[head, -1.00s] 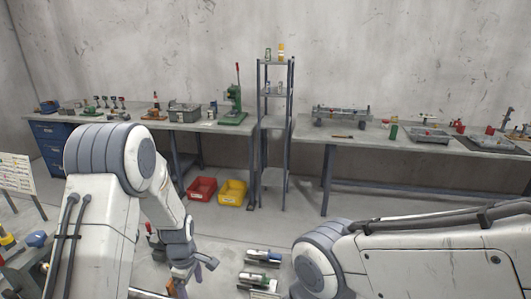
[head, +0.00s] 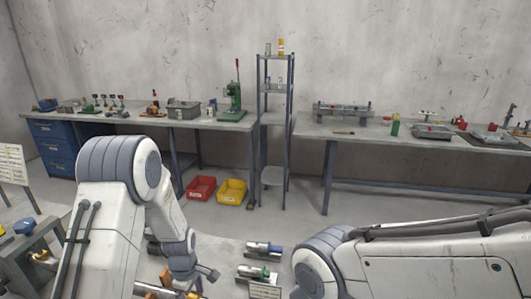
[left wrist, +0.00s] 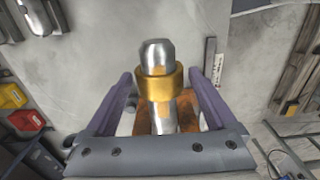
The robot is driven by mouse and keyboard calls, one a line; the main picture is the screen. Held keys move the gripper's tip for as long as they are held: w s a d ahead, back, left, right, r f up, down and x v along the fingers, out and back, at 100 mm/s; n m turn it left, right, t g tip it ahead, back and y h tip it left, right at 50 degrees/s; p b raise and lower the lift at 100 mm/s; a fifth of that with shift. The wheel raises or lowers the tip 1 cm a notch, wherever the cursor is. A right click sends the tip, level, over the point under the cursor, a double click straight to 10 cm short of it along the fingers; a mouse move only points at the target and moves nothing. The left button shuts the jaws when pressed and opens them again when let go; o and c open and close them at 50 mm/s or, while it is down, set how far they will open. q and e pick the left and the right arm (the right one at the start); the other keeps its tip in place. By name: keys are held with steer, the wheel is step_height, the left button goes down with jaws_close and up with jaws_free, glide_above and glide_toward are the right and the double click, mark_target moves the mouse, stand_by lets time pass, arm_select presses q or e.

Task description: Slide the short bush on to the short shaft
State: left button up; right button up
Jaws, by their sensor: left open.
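In the left wrist view a brass-coloured bush (left wrist: 158,86) is around a silver shaft (left wrist: 157,53). The shaft's bevelled end stands out past the bush, and more of the shaft shows on its other side. My left gripper (left wrist: 159,78) is open, with one finger on each side of the bush and a visible gap at both. An orange-brown part (left wrist: 185,118) lies behind the shaft, partly hidden. In the head view my left gripper (head: 197,280) is low near the bottom edge, and the bush cannot be made out. My right gripper is out of view.
Two silver cylindrical units (head: 264,248) (head: 257,272) lie right of my left gripper. A red bin (head: 201,188) and a yellow bin (head: 232,191) are on the floor. Workbenches (head: 410,145) and a shelf rack (head: 274,120) line the wall. Open floor lies before them.

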arm_select(q)
steer(key=shift+r, duration=0.1)
steer(key=c, duration=1.4)
steer(key=shift+o, duration=0.2)
